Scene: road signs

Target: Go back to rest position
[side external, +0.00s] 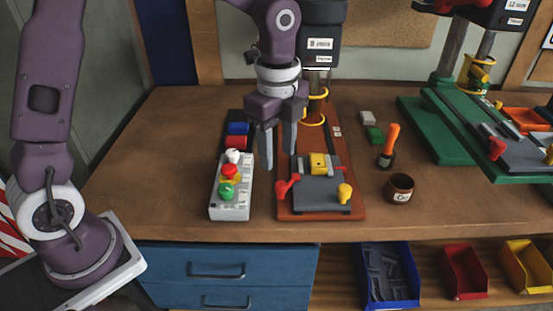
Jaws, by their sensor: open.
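My gripper (278,150) hangs pointing down above the workbench (145,160), in the middle of the side external view. Its two grey fingers are apart and nothing is between them. It appears above the gap between the control box (230,205) and the red machine base (345,205). The control box carries white, red, yellow and green buttons. The height of the fingertips above the bench is hard to tell.
A grey vise (318,192) with a yellow block sits on the red base. Blue and red blocks lie behind the control box. An orange-handled tool (391,138), a brown cup (398,188) and a green machine (435,135) stand to the right. The bench's left side is clear.

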